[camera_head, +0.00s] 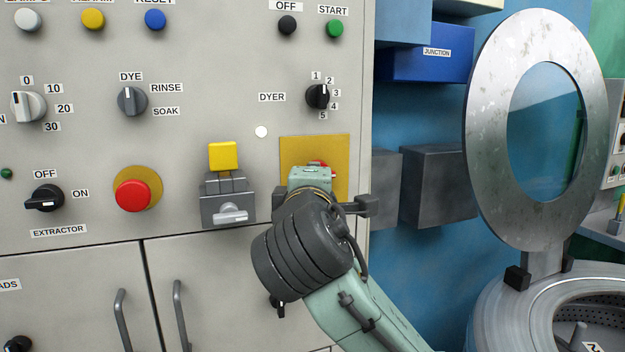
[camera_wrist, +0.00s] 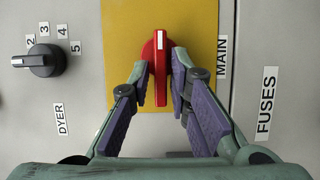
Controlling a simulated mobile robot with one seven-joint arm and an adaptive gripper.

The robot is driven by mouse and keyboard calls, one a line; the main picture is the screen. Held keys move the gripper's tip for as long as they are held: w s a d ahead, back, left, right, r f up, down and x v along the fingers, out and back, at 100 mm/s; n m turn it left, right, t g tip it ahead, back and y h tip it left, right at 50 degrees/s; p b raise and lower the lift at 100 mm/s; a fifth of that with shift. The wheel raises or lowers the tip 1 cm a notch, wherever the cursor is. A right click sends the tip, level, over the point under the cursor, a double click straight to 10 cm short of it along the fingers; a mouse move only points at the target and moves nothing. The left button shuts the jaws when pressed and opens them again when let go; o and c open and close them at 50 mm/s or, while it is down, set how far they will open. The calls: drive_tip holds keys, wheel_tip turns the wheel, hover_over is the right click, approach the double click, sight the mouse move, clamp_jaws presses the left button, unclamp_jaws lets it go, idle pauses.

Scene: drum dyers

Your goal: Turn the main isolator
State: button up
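The main isolator is a red handle (camera_wrist: 161,85) with a white mark on a yellow plate (camera_wrist: 120,40). In the wrist view the handle lies along the picture's vertical, with its marked end up and the label MAIN at its right. My gripper (camera_wrist: 161,70) has one finger on each side of the handle; the fingers are spread, and whether they touch it is hard to tell. In the head view my gripper (camera_head: 310,178) is in front of the yellow plate (camera_head: 335,150), hiding most of the handle; a little red (camera_head: 320,164) shows.
The black DYER selector (camera_head: 318,97) is just above the plate. A grey switch box with a yellow block (camera_head: 223,157) and a red emergency button (camera_head: 133,195) are at its left. Grey boxes (camera_head: 440,185) and a round metal door (camera_head: 490,130) stand at the right.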

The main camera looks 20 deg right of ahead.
drive_tip(key=shift+o, duration=1.1)
drive_tip(key=shift+a, duration=0.1)
drive_tip(key=v, duration=0.7)
drive_tip(key=shift+s, duration=0.3)
